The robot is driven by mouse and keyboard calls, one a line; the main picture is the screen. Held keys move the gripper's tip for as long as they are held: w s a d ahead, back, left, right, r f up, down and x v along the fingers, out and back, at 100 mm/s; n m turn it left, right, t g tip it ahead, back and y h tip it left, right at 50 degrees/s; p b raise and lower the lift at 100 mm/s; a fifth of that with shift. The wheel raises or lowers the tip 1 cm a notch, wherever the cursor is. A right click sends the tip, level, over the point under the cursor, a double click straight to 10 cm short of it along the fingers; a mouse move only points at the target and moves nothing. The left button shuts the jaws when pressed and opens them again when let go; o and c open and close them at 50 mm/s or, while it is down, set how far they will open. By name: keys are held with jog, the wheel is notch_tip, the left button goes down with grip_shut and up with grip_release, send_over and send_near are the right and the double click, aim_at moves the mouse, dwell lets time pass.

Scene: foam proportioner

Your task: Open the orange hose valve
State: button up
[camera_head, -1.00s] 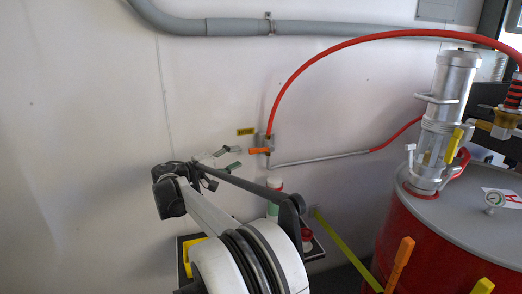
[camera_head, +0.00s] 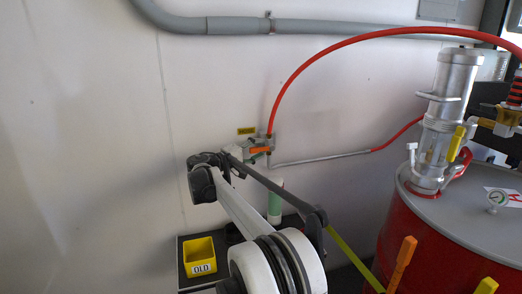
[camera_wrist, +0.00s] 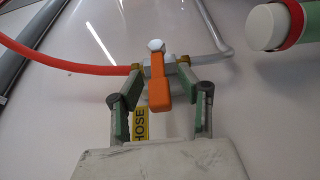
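The orange hose valve handle (camera_head: 259,150) is on the white wall, at the lower end of the arching red hose (camera_head: 318,55). In the wrist view the orange handle (camera_wrist: 158,92) points from the grey valve body down towards my gripper. My gripper (camera_wrist: 161,88) is open, with one green-padded finger on each side of the handle and a visible gap to both. In the head view my gripper (camera_head: 258,158) is at the valve and partly hidden by my wrist. A yellow "HOSE" label (camera_wrist: 140,122) shows behind the left finger.
A grey pipe (camera_head: 305,161) runs right from the valve. A green and white cylinder (camera_head: 275,200) stands below it. A yellow "OLD" bin (camera_head: 200,262) is at lower left. A red drum (camera_head: 430,240) with a metal pump (camera_head: 440,120) stands at right. The wall at left is clear.

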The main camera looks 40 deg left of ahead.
jog(key=shift+w+d, duration=0.2)
jog(key=shift+w, duration=0.45)
jog(key=shift+c, duration=0.5)
grip_shut()
jog(key=shift+f, duration=0.1)
